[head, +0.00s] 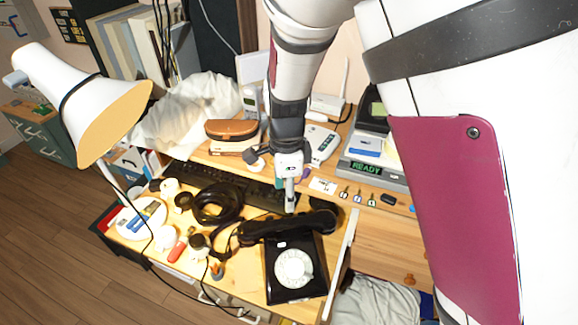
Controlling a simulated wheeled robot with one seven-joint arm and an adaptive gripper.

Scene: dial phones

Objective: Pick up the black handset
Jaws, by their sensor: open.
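The black handset (260,229) lies across the top of the black dial phone (274,290) on the wooden desk. The phone has a white rotary dial (294,267). My gripper (290,206) points down just behind the handset, over its middle right part. It is open, with nothing seen between its fingers. Only a narrow side of the fingers shows, and I cannot tell whether they touch the handset.
A white lamp (55,75) stands at the left. Coiled black cable (217,204) and several small items crowd the desk left of the phone. A dark keyboard (225,187) lies behind. A device reading READY (368,169) stands at the back right.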

